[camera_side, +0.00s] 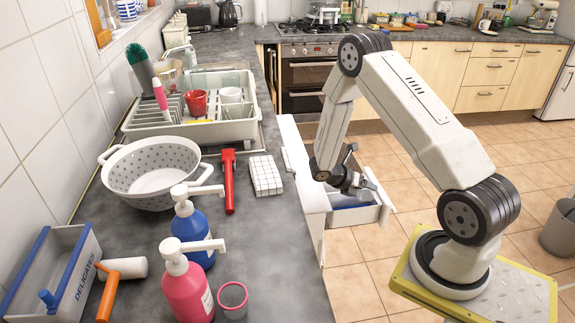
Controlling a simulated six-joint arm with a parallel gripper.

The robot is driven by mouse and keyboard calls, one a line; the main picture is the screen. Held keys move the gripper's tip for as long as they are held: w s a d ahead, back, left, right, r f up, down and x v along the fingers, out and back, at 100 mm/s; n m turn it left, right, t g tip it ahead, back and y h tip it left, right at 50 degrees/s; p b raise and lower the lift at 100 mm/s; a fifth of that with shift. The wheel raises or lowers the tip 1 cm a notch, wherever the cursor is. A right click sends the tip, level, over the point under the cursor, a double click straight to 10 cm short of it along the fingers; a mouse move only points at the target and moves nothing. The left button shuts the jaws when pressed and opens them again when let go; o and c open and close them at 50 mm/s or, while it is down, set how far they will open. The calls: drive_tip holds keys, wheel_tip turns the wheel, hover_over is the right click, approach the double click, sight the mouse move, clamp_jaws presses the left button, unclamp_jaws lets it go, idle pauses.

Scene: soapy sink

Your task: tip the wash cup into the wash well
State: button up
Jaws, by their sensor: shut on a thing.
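A small clear cup with a pink rim (232,298) stands upright on the counter at the front, beside the pink pump bottle. A white drawer (384,206) stands pulled out from a white front panel below the counter edge. Blue shows inside it, but I cannot make out separate wells. My gripper (368,187) is at the drawer's outer end, at its top edge, and appears shut on the drawer front. The fingertips are small and partly hidden by my wrist. The cup is well away from my gripper.
Pink (187,287) and blue (196,232) pump bottles stand near the cup. A dotted colander (150,176), red-handled tool (229,178), checked cloth (265,176), dish rack (240,126), DELICATES box (62,268) and orange-handled roller (112,280) occupy the counter. Counter right of the cup is clear.

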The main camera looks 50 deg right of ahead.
drive_tip(key=shift+s+r+m+t+h, duration=0.1)
drive_tip(key=shift+r+m+t+h, duration=0.3)
drive_tip(key=shift+m+t+h, duration=0.45)
drive_tip(key=shift+r+m+t+h, duration=0.4)
drive_tip(key=shift+r+m+h, duration=0.25)
drive_tip(key=shift+r, duration=0.3)
drive_tip(key=shift+r+m+t+h, duration=0.35)
drive_tip(key=shift+r+m+h, duration=0.25)
drive_tip(key=shift+r, duration=0.35)
